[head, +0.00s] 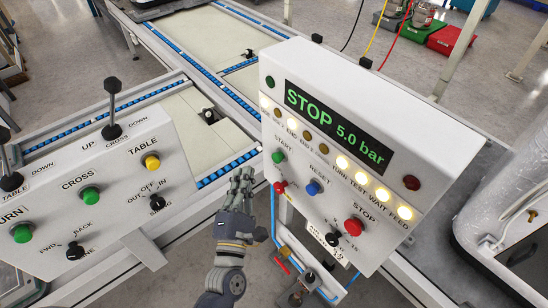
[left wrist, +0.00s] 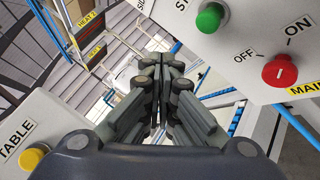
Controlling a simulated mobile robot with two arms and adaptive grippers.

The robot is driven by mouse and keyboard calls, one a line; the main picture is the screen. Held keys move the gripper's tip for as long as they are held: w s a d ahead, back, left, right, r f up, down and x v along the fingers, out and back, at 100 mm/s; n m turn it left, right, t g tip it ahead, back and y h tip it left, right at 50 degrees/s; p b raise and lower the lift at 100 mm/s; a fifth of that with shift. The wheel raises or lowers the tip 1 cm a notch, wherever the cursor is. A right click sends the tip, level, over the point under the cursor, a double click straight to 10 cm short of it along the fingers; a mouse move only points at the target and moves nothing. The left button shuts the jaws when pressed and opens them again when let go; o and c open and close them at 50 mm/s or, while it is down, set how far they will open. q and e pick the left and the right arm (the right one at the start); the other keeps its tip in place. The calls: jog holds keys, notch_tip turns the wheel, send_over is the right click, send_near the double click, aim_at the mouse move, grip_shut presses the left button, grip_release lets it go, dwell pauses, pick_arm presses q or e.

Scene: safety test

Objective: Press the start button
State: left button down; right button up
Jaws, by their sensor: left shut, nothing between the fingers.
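The green start button (head: 278,157) sits below the START label at the left side of the tilted white control panel (head: 320,133). In the left wrist view the green button (left wrist: 211,17) is at the upper right. My left gripper (head: 241,176) is shut and empty, with its fingers pointing up the picture. In the head view its tips are left of and a little below the green button, apart from it. The shut fingers also show in the left wrist view (left wrist: 160,62). My right gripper is not in view.
A red main switch (head: 280,187) is just below the start button, with a blue reset button (head: 313,188) and a red stop button (head: 353,227) to the right. A second panel (head: 110,165) with levers and buttons stands at left. Conveyors (head: 190,105) lie behind.

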pick_arm(q)
jog(key=shift+s+a, duration=0.2)
jog(key=shift+s, duration=0.05)
jog(key=s+a+n+g+h+b, duration=0.1)
jog(key=s+n+g+h, duration=0.2)
jog(key=n+h, duration=0.3)
jog(key=s+a+f+n+g+h+b, duration=0.1)
jog(key=n+h, duration=0.6)
jog(key=n, duration=0.7)
jog(key=s+a+g, duration=0.1)
jog(key=s+g, duration=0.1)
jog(key=g, duration=0.1)
jog(key=shift+a+f+n+b, duration=0.2)
jog(key=shift+a+n+b, duration=0.1)
jog(key=shift+w, duration=0.1)
